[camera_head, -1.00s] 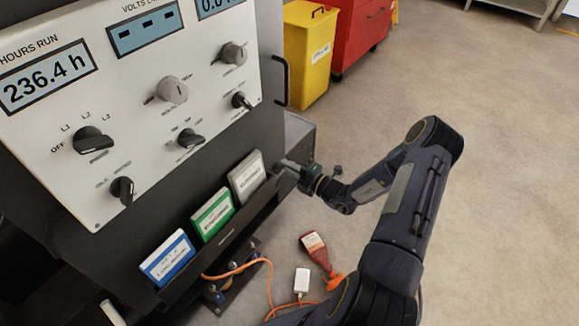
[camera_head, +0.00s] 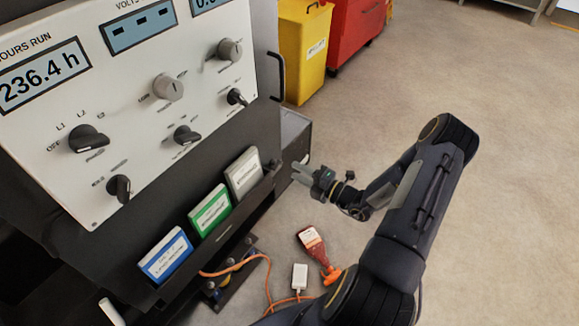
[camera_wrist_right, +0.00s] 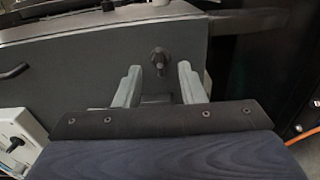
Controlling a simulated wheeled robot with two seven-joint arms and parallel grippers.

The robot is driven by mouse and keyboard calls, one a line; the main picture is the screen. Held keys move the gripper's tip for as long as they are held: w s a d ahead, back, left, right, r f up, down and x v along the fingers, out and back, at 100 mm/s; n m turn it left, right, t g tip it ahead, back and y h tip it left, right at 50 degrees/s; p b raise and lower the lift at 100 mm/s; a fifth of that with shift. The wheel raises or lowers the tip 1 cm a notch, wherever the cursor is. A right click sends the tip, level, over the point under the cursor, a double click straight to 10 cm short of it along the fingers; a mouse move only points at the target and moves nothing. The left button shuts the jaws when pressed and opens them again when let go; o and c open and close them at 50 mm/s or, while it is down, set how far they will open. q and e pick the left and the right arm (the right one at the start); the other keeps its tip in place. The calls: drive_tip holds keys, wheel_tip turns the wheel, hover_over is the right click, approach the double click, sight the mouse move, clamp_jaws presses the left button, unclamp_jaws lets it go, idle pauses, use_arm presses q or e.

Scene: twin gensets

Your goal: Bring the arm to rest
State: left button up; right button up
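My right gripper (camera_head: 301,172) is in the head view, just right of the dark genset cabinet and apart from it. In the right wrist view its two grey fingers (camera_wrist_right: 158,86) stand apart with nothing between them, so it is open and empty. A dark knob or bolt (camera_wrist_right: 159,58) on a grey panel shows beyond the fingertips. My right arm (camera_head: 410,215) reaches in from the bottom right, bent at the elbow. My left gripper is not in view.
The control panel (camera_head: 128,115) has several knobs. Blue (camera_head: 166,254), green (camera_head: 210,211) and grey (camera_head: 245,173) booklets stand in a rack. Yellow (camera_head: 303,50) and red (camera_head: 352,35) cabinets stand behind. Floor at right is clear.

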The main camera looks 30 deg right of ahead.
drive_tip(key=shift+v, duration=0.8)
drive_tip(key=s+a+r+n+g+y+p, duration=0.35)
drive_tip(key=a+r+n+g, duration=0.35)
drive_tip(key=r+n, duration=0.45)
drive_tip(key=s+a+r+n+g+y+p, duration=0.2)
drive_tip(key=s+a+r+n+g, duration=0.2)
drive_tip(key=a+r+n, duration=0.65)
drive_tip(key=s+r+n+h+p, duration=0.1)
drive_tip(key=s+r+n+h, duration=0.2)
drive_tip(key=s+n, duration=0.2)
drive_tip(key=s+d+r+n+h+p, duration=0.1)
drive_tip(key=s+r+n, duration=0.3)
drive_tip(key=n, duration=0.8)
drive_tip(key=s+r+n+h+p, duration=0.3)
drive_tip(key=s+n+h, duration=0.1)
drive_tip(key=n, duration=0.5)
drive_tip(key=shift+s+d+r+h, duration=0.2)
drive_tip(key=shift+s+r+h, duration=0.15)
drive_tip(key=shift+s, duration=0.5)
